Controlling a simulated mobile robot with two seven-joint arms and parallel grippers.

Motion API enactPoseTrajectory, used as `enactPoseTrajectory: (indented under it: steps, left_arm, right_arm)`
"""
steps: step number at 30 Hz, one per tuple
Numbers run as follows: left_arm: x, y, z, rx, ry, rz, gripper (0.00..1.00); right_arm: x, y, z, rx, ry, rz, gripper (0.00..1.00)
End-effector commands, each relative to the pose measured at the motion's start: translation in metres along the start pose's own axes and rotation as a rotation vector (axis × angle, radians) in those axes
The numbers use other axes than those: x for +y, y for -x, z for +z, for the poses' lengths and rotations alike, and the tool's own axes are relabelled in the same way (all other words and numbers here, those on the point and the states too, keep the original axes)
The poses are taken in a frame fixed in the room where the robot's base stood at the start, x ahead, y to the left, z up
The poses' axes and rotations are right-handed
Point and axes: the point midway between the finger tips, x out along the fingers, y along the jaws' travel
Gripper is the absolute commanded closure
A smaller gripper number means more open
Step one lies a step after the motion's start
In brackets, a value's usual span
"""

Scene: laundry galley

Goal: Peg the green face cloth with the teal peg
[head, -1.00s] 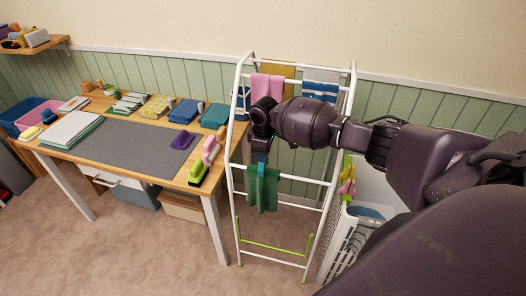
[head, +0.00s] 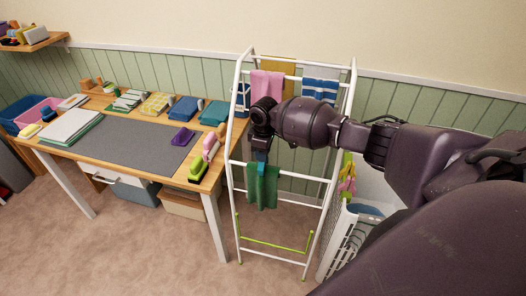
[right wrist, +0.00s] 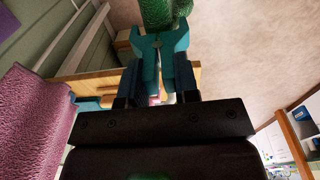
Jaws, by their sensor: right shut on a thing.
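The green face cloth (head: 263,190) hangs over a lower white rail of the drying rack (head: 236,130). My right gripper (head: 261,157) points down just above the cloth's top edge. It is shut on the teal peg (head: 261,168), which also shows between the fingers in the right wrist view (right wrist: 158,50). There the peg's far end meets the green cloth (right wrist: 162,12). Whether the peg's jaws grip the cloth and rail I cannot tell. My left gripper is out of view.
A pink cloth (head: 267,84), a mustard cloth and a blue-striped cloth (head: 320,84) hang on the rack's upper rails. A wooden table (head: 75,156) with folded cloths and a grey mat (head: 130,146) stands left. A white basket (head: 350,237) stands right of the rack.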

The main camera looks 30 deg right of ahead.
Motion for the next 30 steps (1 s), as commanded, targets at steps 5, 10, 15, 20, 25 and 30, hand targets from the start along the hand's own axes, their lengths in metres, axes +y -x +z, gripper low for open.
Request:
enactPoseTrajectory:
  steps: [5,10,15,20,25,30]
  left_arm:
    - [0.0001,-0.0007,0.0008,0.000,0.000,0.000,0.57]
    - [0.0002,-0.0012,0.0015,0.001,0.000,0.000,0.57]
    - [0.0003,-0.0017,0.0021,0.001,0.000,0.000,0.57]
    - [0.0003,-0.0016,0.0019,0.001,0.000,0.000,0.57]
    - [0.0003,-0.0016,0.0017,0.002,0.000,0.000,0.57]
    - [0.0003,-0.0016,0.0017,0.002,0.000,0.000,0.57]
  right_arm:
    - [-0.0001,-0.0033,0.0001,0.000,0.000,0.000,1.00]
    - [-0.0002,-0.0060,0.0002,0.000,0.000,0.000,1.00]
    - [-0.0002,-0.0088,0.0004,0.000,0.000,0.000,1.00]
    - [-0.0001,-0.0089,0.0004,0.000,0.000,0.000,0.53]
    - [0.0000,-0.0087,0.0004,0.000,0.000,0.000,0.42]
    - [-0.0001,-0.0087,0.0004,0.000,0.000,0.000,0.42]
